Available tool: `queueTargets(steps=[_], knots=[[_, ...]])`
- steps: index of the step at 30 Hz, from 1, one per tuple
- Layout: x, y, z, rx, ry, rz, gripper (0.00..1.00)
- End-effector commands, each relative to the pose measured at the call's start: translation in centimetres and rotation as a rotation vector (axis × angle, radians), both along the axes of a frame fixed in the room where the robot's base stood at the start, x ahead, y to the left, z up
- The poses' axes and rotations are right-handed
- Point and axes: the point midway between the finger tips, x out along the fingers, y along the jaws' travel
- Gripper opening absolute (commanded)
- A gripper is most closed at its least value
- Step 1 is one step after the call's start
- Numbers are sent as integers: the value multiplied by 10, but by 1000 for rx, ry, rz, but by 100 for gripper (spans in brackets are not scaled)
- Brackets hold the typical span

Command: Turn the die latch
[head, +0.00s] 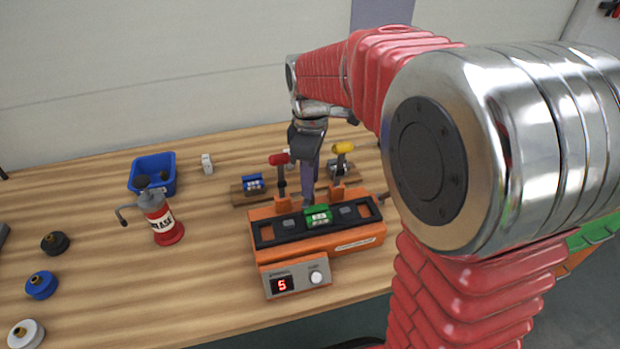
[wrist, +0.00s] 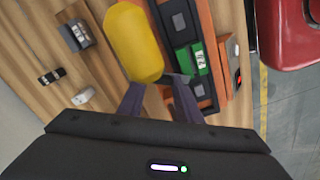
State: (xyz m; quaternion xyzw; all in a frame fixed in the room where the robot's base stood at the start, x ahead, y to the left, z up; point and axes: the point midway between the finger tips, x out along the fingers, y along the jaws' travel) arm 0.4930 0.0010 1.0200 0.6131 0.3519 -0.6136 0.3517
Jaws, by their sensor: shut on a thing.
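An orange press-like unit (head: 362,235) stands on the bench, with a dark bed and a green labelled block (head: 318,216) in its middle. In the wrist view the green block (wrist: 199,58) lies just beyond the right fingertip. My gripper (head: 307,200) points down at the unit's rear edge, behind the green block and between the red and yellow levers. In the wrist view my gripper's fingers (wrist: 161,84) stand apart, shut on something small. It is probably the die latch, but it is hidden between the fingertips and its angle cannot be told.
A red-knobbed lever (head: 279,160) stands left of my gripper and a yellow-knobbed lever (head: 344,148) right, both close. A blue labelled block (head: 253,183) sits on a rack behind. A grease can (head: 163,222) and blue bin (head: 151,172) stand left.

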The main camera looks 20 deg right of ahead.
Motion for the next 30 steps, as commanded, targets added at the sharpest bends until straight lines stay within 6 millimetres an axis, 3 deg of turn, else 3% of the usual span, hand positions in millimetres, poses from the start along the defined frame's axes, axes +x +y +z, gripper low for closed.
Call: queueTargets(steps=[2, 3, 10, 22, 30], knots=[[1, 0, 1, 0, -4, 1, 9], [1, 0, 1, 0, -4, 1, 33], [1, 0, 0, 0, -2, 1, 49], [1, 0, 6, 0, -1, 1, 50], [1, 0, 42, 0, -6, 1, 50]])
